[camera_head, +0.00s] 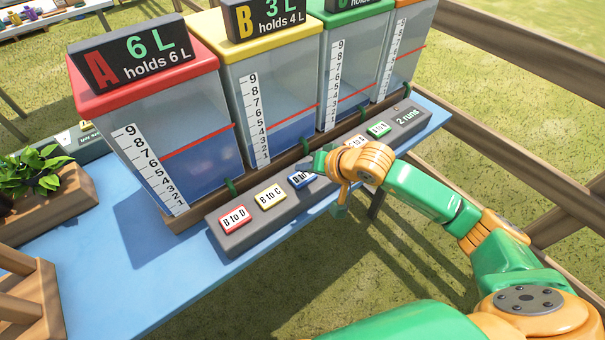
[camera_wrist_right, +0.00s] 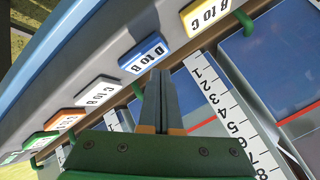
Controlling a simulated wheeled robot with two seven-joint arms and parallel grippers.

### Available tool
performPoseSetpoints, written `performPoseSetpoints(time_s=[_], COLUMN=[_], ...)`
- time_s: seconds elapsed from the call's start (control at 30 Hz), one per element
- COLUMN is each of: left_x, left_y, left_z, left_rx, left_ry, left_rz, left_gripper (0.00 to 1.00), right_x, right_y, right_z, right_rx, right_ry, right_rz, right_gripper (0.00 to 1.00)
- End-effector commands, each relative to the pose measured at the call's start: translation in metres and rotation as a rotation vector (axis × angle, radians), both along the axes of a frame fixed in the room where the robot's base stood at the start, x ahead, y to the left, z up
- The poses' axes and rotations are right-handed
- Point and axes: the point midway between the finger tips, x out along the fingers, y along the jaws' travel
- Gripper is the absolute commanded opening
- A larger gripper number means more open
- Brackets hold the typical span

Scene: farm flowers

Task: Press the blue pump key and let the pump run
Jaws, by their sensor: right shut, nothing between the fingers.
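The blue pump key (camera_head: 301,179) sits on the grey key panel (camera_head: 240,236) in front of the tanks, its right part covered by my right gripper (camera_head: 319,163). In the right wrist view the blue key (camera_wrist_right: 143,54) shows whole, with a white label reading "D to" and an unclear letter. My right gripper's fingers (camera_wrist_right: 161,74) are shut and empty, their tips close beside the blue key's lower edge. I cannot tell whether they touch anything or whether the key is pressed. My left gripper is not in view.
Red (camera_head: 234,218) and yellow (camera_head: 270,195) keys lie left of the blue one, a green key (camera_head: 378,129) right. Behind stand tank A (camera_head: 170,120), tank B (camera_head: 270,95) and two more. The panel shows "2 runs". A planter (camera_head: 50,205) stands left; blue tabletop between is clear.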

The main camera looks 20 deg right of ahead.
Motion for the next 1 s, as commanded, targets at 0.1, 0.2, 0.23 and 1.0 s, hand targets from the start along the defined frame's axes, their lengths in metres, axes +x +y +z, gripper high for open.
performPoseSetpoints(time_s=[0.1,0.2,0.23,1.0], left_x=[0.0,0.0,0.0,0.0], left_y=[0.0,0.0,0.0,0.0], left_z=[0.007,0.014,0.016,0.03], left_rx=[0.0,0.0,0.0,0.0], left_ry=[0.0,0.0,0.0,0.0], left_rz=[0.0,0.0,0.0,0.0], left_gripper=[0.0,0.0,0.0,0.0], right_x=[0.0,0.0,0.0,0.0], right_y=[0.0,0.0,0.0,0.0], right_z=[0.011,0.021,0.025,0.049], right_rx=[-0.001,-0.001,-0.002,0.0], right_ry=[-0.001,-0.001,-0.002,0.0], right_rz=[0.0,0.001,0.0,0.0], right_gripper=[0.0,0.0,0.0,0.0])
